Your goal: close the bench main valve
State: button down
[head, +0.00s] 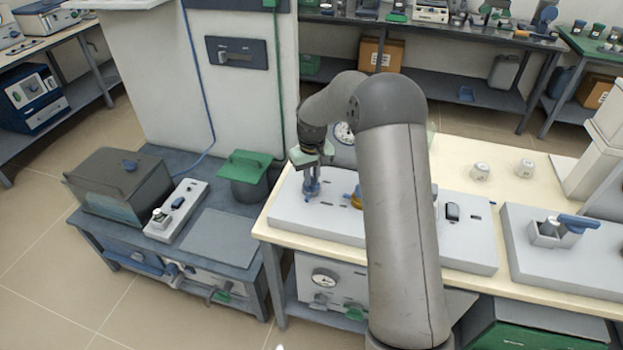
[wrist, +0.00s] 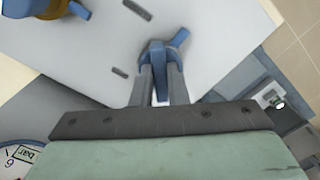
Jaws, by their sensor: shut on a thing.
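My gripper (wrist: 159,92) is shut on a blue valve handle (wrist: 157,55) that stands on a pale panel in the wrist view. In the head view my gripper (head: 312,184) reaches down to the same blue valve (head: 311,190) at the left end of the white panel (head: 290,215) on the bench. A blue lever end (wrist: 180,37) sticks out behind the fingers toward the upper right. The lower part of the valve is partly hidden by the fingers.
A yellow-and-blue valve (wrist: 40,8) stands close by on the panel. A gauge (wrist: 15,155) is at the lower left of the wrist view. A green-lidded pot (head: 245,168) stands left of the bench. Another blue-handled valve (head: 577,222) sits on a panel at right.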

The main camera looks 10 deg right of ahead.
aim_at(313, 180)
jog(key=n, duration=0.5)
jog(key=shift+d+n+b, duration=0.1)
jog(key=shift+n+b, duration=0.2)
jog(key=shift+w+n, duration=0.15)
jog(key=shift+n, duration=1.95)
jog(key=c, duration=1.4)
grip_release()
jog(key=shift+c, duration=0.2)
jog(key=shift+r, duration=0.1)
notch_tip(313, 180, up, 17)
jog(key=b, duration=0.1)
jog(key=shift+r, duration=0.15)
